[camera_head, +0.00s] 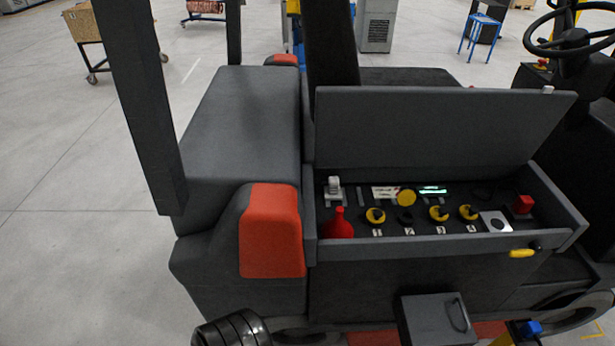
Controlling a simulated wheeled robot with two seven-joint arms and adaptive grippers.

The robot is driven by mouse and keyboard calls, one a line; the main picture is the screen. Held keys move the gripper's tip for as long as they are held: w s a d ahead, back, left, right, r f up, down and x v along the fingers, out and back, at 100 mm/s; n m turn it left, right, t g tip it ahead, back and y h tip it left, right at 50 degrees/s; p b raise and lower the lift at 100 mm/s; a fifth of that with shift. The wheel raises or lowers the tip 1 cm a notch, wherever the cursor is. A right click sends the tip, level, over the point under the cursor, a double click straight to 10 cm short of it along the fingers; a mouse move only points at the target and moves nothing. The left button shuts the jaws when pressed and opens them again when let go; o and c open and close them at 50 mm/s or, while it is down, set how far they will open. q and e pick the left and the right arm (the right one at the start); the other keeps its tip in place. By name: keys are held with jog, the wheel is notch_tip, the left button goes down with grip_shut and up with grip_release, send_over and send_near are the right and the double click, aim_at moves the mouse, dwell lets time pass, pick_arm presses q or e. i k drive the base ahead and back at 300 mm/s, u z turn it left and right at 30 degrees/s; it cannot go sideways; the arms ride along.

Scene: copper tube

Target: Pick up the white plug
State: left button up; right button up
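A small whitish plug-like piece (334,185) stands upright at the back left of the open compartment (420,237) in the dark grey vehicle. It is the likeliest white plug, but it is too small to make out in detail. It sits on or in a small grey base.
Beside the plug are a red bottle-shaped piece (338,224), several yellow round pieces, a white square plate (496,222) and a red block (523,204). The compartment's front wall and raised lid bound the space. A dark upright post (140,100) stands at the left.

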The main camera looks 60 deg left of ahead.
aim_at(333, 183)
jog(key=u, duration=1)
jog(key=i, duration=0.85)
jog(key=u, duration=0.95)
